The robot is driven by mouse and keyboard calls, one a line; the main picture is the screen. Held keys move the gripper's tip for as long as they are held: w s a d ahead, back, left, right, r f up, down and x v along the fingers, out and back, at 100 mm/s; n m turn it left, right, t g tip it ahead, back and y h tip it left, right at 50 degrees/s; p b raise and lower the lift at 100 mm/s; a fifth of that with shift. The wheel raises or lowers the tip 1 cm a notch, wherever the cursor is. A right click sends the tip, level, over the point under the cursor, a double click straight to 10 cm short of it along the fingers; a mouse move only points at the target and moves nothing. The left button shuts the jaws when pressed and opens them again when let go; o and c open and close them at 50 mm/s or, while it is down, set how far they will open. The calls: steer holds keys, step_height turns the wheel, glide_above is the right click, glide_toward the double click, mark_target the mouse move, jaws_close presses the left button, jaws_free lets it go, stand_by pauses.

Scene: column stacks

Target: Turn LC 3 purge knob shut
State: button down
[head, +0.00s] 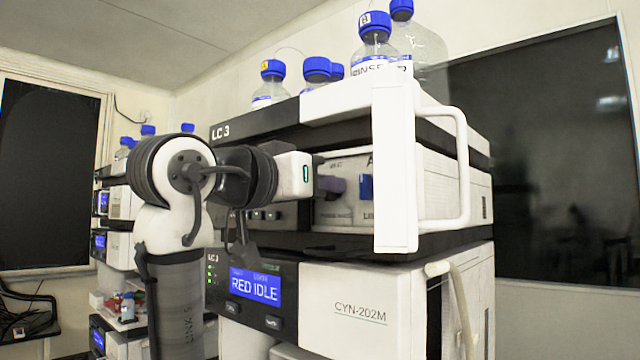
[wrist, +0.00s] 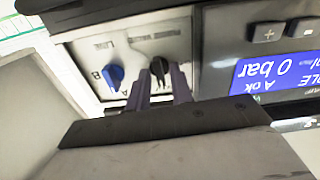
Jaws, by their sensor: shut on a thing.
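A black knob (wrist: 159,66) sits on the pale panel of one unit. My gripper (wrist: 160,80) has its two purple fingers on either side of this knob and is shut on it. In the head view my gripper (head: 332,185) reaches the panel from the left, and its fingers hide the black knob. A blue knob (wrist: 114,76) is beside it on the same panel; it also shows in the head view (head: 366,187). The knob's exact angle is hard to read.
A white open door with a handle (head: 395,170) stands out right of the panel. Blue-capped bottles (head: 374,50) stand on top of the stack. A lower screen (head: 255,287) reads RED IDLE. In the wrist view, a blue display (wrist: 275,75) reads 0 bar.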

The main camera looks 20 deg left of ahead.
steer(key=shift+f+m, duration=0.1)
steer(key=shift+m, duration=0.4)
steer(key=c, duration=1.5)
jaws_free()
steer(key=shift+c, duration=0.2)
steer(key=b+v, duration=0.4)
steer(key=v, duration=0.9)
steer(key=shift+s, duration=0.4)
steer(key=shift+a, duration=0.1)
